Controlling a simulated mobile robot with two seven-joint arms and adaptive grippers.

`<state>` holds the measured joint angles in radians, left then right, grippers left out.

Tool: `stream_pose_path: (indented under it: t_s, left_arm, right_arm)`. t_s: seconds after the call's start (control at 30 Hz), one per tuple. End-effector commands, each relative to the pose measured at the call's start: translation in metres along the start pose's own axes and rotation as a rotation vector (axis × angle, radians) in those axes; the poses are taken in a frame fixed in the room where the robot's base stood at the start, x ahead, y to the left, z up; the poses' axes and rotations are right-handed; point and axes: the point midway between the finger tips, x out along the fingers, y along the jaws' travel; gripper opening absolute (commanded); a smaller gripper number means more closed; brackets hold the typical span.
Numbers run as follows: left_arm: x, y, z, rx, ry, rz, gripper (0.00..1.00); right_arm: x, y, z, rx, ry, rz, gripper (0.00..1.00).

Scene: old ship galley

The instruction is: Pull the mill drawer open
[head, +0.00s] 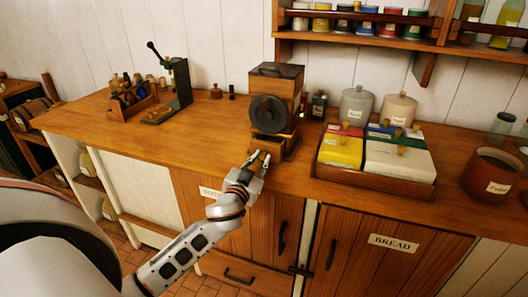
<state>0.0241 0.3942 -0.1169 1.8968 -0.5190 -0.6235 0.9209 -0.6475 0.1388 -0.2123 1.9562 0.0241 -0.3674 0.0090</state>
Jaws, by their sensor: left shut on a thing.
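The wooden mill (277,92) stands on the counter in the middle of the head view, with a dark round wheel (267,114) on its front. Its drawer (272,145) is low on the front, below the wheel, and is partly hidden. My left gripper (259,161) is at the front of the drawer, near the counter's front edge, and is shut on the drawer's knob. The knob itself is hidden between the fingers. I cannot tell how far the drawer stands out. My right gripper is not in view.
A wooden tray (372,181) with colourful packets stands right of the mill, with two lidded jars (356,106) behind it. A dark green stand (180,84) and a bottle rack (131,108) stand at the left. The counter (200,125) between them and the mill is mostly clear.

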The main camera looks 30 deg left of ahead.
Motion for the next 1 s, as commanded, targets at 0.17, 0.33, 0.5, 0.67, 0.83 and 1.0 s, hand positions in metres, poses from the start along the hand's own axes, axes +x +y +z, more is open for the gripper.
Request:
stream_pose_path:
  t_s: [0.17,0.33,0.5,0.67,0.83,1.0]
  left_arm:
    - [-0.032,0.002,-0.001,-0.005,-0.001,0.003,0.0]
    - [-0.043,0.001,-0.001,-0.003,0.001,0.002,0.0]
    - [-0.044,0.0,-0.001,-0.001,0.002,0.001,0.0]
    - [-0.043,0.0,-0.001,-0.001,0.002,0.001,0.24]
    - [-0.043,0.0,-0.001,0.0,0.001,0.0,0.34]
    - [-0.043,-0.001,-0.001,0.0,0.001,-0.001,0.34]
  right_arm:
    - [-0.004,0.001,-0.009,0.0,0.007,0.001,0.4]
    - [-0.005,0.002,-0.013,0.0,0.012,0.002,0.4]
    - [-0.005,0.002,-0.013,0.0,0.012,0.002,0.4]
    - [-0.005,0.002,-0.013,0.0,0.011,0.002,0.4]
    - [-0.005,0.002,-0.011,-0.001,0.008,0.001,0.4]
    - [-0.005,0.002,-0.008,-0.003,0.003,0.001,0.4]
